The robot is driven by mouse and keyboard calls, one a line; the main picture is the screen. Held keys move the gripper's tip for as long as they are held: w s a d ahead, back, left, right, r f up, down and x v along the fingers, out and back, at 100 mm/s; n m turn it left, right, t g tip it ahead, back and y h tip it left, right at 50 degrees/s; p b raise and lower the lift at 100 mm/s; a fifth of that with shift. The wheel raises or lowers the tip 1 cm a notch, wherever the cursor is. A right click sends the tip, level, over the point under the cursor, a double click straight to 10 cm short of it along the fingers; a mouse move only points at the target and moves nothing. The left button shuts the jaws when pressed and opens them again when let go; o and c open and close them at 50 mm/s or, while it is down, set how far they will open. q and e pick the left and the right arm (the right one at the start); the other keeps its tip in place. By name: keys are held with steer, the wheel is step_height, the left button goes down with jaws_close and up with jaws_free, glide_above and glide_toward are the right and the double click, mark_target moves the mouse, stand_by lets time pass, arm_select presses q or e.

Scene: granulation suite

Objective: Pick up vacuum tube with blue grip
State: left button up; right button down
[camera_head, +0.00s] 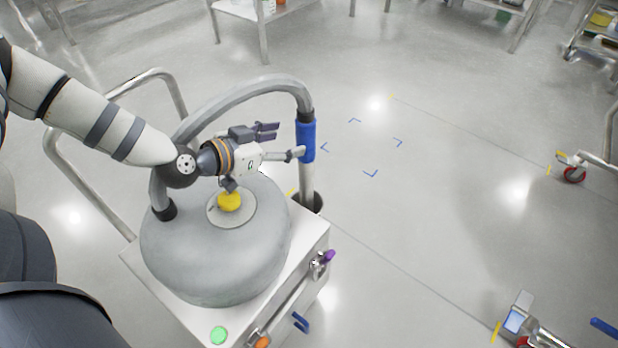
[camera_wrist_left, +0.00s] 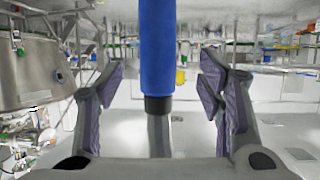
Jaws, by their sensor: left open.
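The vacuum tube (camera_head: 255,83) is a thick grey hose that arches over a grey domed vessel and comes down on its right side. Its blue grip (camera_head: 307,141) is on the upright right-hand part, above a dark holder (camera_head: 311,202). My left gripper (camera_head: 283,142) is open just left of the blue grip. In the left wrist view the blue grip (camera_wrist_left: 157,50) stands upright between the two spread fingers, ahead of the palm. I cannot tell whether a finger touches it. My right gripper is not in view.
The domed vessel (camera_head: 180,255) with a yellow knob (camera_head: 229,201) sits on a steel cart below my left arm. A bent handle rail (camera_head: 75,175) is at the left.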

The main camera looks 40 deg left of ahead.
mark_target(298, 136)
arm_select(q)
steer(key=shift+w+d+f, duration=0.1)
steer(key=shift+w+f, duration=0.4)
steer(key=shift+w, duration=0.05)
steer(key=shift+w+r, duration=0.15)
steer(key=x, duration=0.1)
steer(key=b+x, duration=0.1)
steer(key=x, duration=0.3)
steer(key=shift+w+d+b, duration=0.15)
steer(key=shift+d+b, duration=0.15)
steer(key=shift+b, duration=0.1)
steer(key=shift+w+r, duration=0.1)
steer(key=shift+w, duration=0.05)
steer(key=shift+r, duration=0.15)
steer(key=shift+c, duration=0.2)
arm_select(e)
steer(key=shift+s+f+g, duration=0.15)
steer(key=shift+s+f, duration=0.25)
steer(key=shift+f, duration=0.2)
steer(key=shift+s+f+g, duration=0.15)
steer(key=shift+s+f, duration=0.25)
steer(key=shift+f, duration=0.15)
arm_select(q)
steer(key=c, duration=1.2)
